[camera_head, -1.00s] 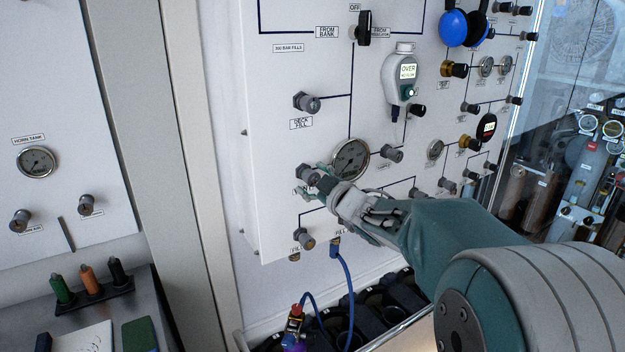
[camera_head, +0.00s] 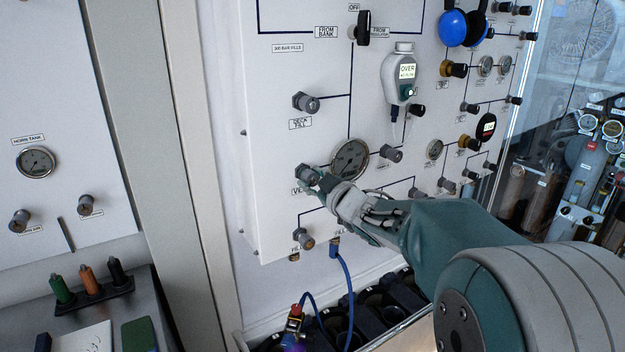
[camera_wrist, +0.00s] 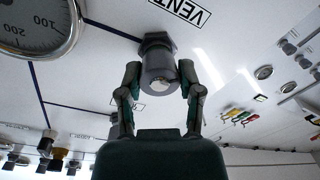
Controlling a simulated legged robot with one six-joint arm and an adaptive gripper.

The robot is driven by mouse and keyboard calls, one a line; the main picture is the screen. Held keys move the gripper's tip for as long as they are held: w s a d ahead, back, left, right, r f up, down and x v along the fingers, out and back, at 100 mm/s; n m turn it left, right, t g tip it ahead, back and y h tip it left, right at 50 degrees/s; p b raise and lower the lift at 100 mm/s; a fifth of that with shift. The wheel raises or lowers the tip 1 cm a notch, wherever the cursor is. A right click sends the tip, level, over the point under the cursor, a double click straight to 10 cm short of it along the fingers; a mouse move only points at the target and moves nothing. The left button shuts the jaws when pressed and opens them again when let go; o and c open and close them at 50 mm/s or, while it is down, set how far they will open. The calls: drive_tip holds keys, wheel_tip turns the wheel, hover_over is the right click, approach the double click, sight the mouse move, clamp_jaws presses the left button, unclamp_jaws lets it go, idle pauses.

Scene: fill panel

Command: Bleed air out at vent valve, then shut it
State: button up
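The vent valve is a grey round knob (camera_wrist: 158,76) on a dark hex nut, under the VENT label (camera_wrist: 180,8) in the wrist view. In the head view the vent valve (camera_head: 307,174) sits low on the white panel, left of the large gauge (camera_head: 350,160). My gripper (camera_wrist: 159,72) has one finger on each side of the knob, both close against it. In the head view my gripper (camera_head: 314,183) is at the valve and partly hides it. How far the valve is turned cannot be told.
The large gauge is close beside my gripper. Another grey valve (camera_head: 304,239) sits just below, with a blue hose (camera_head: 347,280) hanging from the panel near it. A grey valve (camera_head: 306,103) sits above. Dark cylinders stand under the panel.

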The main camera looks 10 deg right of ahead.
drive_tip(key=o, duration=0.3)
drive_tip(key=v, duration=1.2)
drive_tip(key=shift+a+f, duration=0.1)
drive_tip(key=shift+f, duration=0.05)
idle(0.6)
